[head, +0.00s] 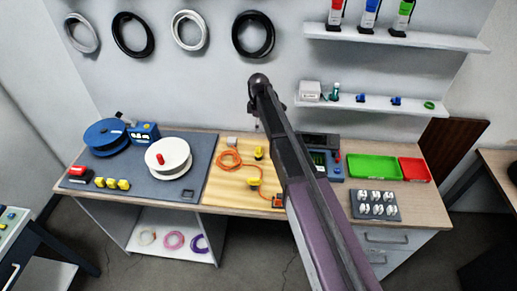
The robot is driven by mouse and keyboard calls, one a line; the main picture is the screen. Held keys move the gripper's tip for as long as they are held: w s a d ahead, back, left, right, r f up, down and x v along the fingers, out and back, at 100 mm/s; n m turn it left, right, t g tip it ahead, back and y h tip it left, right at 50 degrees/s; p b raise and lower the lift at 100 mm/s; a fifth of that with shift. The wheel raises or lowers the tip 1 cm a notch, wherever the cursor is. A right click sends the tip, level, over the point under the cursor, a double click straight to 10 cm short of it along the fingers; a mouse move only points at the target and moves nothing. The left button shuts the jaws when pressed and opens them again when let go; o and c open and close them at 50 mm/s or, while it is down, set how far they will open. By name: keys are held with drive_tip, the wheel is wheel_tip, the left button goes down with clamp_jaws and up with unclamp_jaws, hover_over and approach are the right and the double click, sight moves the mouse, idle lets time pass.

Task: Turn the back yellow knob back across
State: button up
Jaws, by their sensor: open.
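Two yellow knobs stand on the light wooden board (221,184) in the middle of the bench. The back yellow knob (259,153) is near the board's rear edge. The front yellow knob (253,182) is nearer me, by the orange cable (229,160). My arm reaches in from the lower right and ends high over the bench. My gripper (257,124) shows only as a small dark shape below the arm's end, above the back knob and apart from it. It is open and holds nothing visible. The arm hides part of the board's right side.
Left on a grey mat (134,182) are a blue spool (104,134), a white spool (168,160) and small yellow blocks (111,184). Right are a green tray (374,168), a red tray (414,169) and a dark holder (375,216) of white parts. Wall shelves (385,104) overhang the back.

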sight(259, 149)
drive_tip(key=shift+f+b, duration=6.65)
drive_tip(key=shift+f, duration=0.1)
drive_tip(key=c, duration=1.2)
